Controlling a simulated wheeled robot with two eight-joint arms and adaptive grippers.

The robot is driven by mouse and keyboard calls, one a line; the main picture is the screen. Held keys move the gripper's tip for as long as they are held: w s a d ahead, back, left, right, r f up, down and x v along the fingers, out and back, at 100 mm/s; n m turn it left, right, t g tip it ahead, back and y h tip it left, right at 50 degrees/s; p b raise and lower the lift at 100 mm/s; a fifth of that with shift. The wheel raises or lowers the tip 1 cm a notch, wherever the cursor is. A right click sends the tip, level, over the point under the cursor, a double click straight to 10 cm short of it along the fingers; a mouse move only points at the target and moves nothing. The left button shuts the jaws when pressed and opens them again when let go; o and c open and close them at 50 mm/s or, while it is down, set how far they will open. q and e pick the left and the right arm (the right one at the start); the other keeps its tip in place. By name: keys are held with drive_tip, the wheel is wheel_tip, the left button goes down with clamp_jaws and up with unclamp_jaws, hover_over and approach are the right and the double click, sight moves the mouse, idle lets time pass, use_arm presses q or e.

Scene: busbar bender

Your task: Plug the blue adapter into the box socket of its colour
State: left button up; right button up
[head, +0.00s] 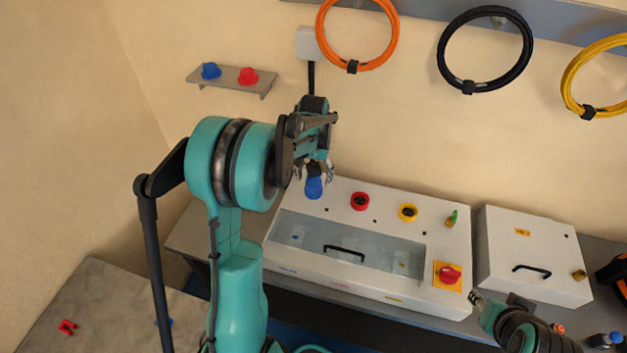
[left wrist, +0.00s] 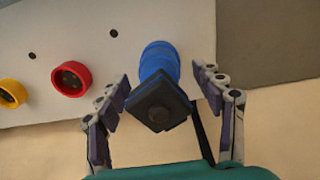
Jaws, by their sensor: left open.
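The blue adapter (head: 314,188) stands on the sloping top of the white box (head: 340,291), in line with the red socket (head: 360,201) and the yellow socket (head: 408,212). In the left wrist view the adapter (left wrist: 160,62) has a blue round body and a black squarish end towards me. Its far end meets the panel where the blue socket would be; that socket is hidden, so I cannot tell how deep it sits. My left gripper (head: 314,172) is open, its fingers on either side of the adapter and apart from it. My right gripper (head: 476,298) is near the box's front right corner.
The box has a clear-windowed recess with a black handle (head: 344,250) and a red rotary switch (head: 449,275). A second white box (head: 530,245) stands to the right. A wall shelf (head: 232,83) holds a blue and a red piece. Cable coils hang above.

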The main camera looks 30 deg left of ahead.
use_arm(q)
wheel_tip(320, 180, up, 10)
drive_tip(key=shift+f, duration=0.1)
